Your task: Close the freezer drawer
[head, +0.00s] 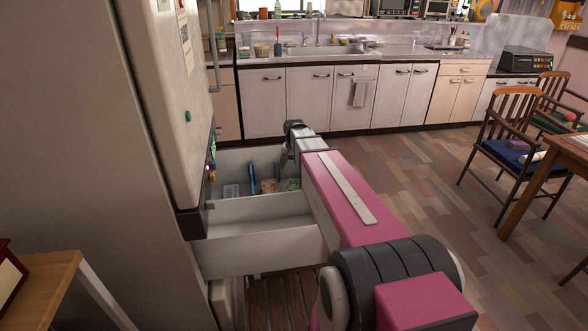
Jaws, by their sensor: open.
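The freezer drawer (255,250) stands pulled out to the right from the bottom of the fridge (165,100). It has pale walls, and several small packets and blue items lie inside it. My pink arm reaches forward over the drawer's right end and hides part of it. My gripper (287,157) is at the far end of the arm, near the drawer's far right corner. It is small, dark and partly hidden; it is open and no object shows in it. I cannot tell whether it touches the drawer.
White cabinets (310,100) with a sink (318,50) line the back wall. Chairs (520,140) and a wooden table (565,150) stand at the right. A wooden surface (40,285) is at the lower left. The floor (430,190) right of the drawer is clear.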

